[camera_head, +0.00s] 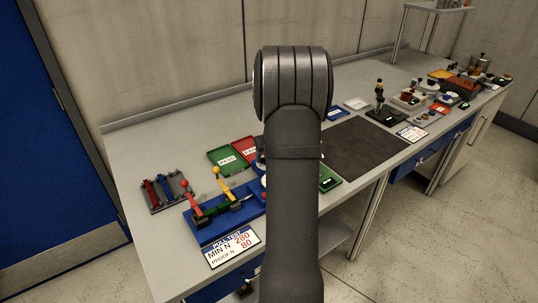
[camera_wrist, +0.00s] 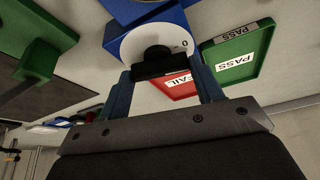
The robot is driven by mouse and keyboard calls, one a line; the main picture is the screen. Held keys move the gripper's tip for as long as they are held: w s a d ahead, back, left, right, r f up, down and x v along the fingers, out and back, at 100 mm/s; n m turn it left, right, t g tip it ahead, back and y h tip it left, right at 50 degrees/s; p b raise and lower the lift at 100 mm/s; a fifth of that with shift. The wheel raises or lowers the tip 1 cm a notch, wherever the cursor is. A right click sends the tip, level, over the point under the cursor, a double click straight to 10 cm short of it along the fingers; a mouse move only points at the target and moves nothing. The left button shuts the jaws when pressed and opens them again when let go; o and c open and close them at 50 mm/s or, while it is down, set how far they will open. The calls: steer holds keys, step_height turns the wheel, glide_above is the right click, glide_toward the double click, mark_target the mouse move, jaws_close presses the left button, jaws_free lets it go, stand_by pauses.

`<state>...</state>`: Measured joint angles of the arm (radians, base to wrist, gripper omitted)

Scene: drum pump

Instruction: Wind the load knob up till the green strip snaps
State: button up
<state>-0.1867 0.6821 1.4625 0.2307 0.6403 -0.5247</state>
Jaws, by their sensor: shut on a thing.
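The load knob (camera_wrist: 153,62) is dark, on a white round dial (camera_wrist: 172,37) with a 0 mark, on a blue housing. My gripper (camera_wrist: 163,85) has its two blue fingers on either side of the knob and is shut on it. In the head view my arm hides the gripper and the knob. The pull tester's blue base (camera_head: 213,231) is left of my arm, with a red-ended lever and a yellow lever. A small green piece (camera_head: 223,209), seemingly the green strip, lies between the levers; its condition is too small to tell.
A green PASS tray (camera_head: 222,163) and a red FAIL tray (camera_head: 245,144) lie behind the tester. A rack of coloured strips (camera_head: 164,190) is at left. A PULL TEST card (camera_head: 232,246) stands in front.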

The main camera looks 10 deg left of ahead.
steer(key=m+h, duration=0.1)
steer(key=m, duration=0.2)
steer(key=m+h, duration=0.1)
steer(key=m, duration=0.2)
steer(key=shift+a+t, duration=0.2)
steer(key=shift+t, duration=0.2)
stand_by(0.3)
steer(key=o, duration=1)
steer(key=v, duration=1.7)
steer(key=shift+s+a+r, duration=0.1)
steer(key=shift+a+r, duration=0.2)
